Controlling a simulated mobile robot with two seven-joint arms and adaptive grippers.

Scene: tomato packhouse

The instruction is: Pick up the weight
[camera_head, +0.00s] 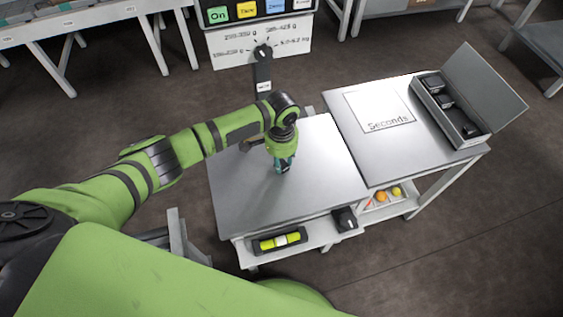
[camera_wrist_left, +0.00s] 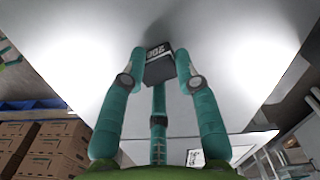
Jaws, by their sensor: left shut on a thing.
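My left gripper (camera_head: 283,165) points down over the left grey tabletop (camera_head: 245,195). In the left wrist view its teal fingers (camera_wrist_left: 160,75) are closed around a dark block-shaped weight (camera_wrist_left: 158,70) with white figures on one face. In the head view the gripper mostly hides this weight. I cannot tell whether the weight touches the tabletop. An open grey case (camera_head: 475,142) at the right holds other dark weights (camera_head: 436,92). My right gripper is not in view.
A white sheet marked "Seconds" (camera_head: 378,111) lies on the right tabletop. A panel with coloured buttons (camera_head: 246,10) stands behind. The left tabletop is otherwise clear.

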